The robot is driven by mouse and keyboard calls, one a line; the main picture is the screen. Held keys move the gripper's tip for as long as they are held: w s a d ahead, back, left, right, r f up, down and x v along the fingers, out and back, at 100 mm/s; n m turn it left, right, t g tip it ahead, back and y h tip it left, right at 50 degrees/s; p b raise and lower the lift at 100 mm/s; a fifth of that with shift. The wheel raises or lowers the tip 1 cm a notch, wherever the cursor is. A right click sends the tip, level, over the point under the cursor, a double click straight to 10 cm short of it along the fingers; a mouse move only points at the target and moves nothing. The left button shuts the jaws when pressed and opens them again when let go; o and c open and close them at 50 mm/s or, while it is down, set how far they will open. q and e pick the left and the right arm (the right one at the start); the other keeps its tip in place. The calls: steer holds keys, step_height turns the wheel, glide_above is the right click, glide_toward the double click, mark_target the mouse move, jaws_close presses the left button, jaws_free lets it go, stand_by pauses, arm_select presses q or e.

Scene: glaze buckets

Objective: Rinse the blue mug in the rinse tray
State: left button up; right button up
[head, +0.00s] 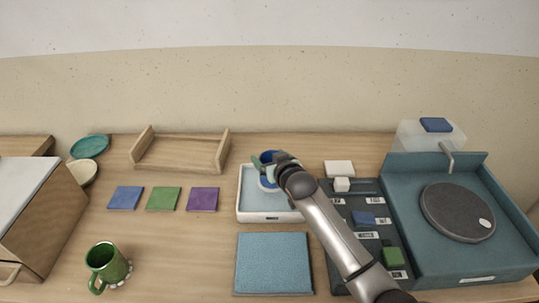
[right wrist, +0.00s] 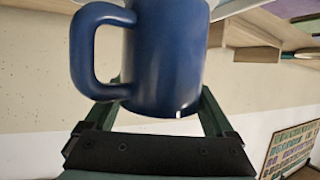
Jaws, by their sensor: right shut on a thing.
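The blue mug (head: 268,157) is at the rinse tray (head: 269,217), a white-rimmed tray with a pale blue inside. My right gripper (head: 266,170) is shut on the mug, over the tray. In the right wrist view the mug (right wrist: 165,55) fills the space between the two green fingers (right wrist: 158,110), its handle to the left. The gripper and arm hide part of the mug in the head view, and I cannot tell whether its base touches the tray. My left gripper is not in view.
A blue mat (head: 273,263) lies in front of the tray. A dark panel with sliders (head: 363,235) and a teal wheel unit (head: 470,262) stand right. A green mug (head: 106,263) stands front left. Colored tiles (head: 163,199) and a wooden rack (head: 180,153) are left of the tray.

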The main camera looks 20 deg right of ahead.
steer(key=shift+f+b, duration=1.1)
steer(key=shift+f, duration=1.15)
steer(key=shift+s+d+f+p, duration=0.15)
steer(key=shift+d+f, duration=0.1)
steer(key=shift+d, duration=0.2)
steer(key=shift+s+d+f+p, duration=0.1)
steer(key=shift+d+f+p, duration=0.1)
steer(key=shift+d, duration=0.25)
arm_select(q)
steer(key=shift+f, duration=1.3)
arm_select(e)
steer(key=shift+w+a+r, duration=0.1)
steer(key=shift+w+a, duration=0.1)
steer(key=shift+a, duration=0.4)
steer(key=shift+w+a+r, duration=0.15)
steer(key=shift+a, duration=0.4)
steer(key=shift+w+a+r, duration=0.1)
steer(key=shift+w+a, duration=0.1)
steer(key=shift+a, duration=0.4)
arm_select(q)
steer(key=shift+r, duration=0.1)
arm_select(e)
steer(key=shift+d, duration=0.1)
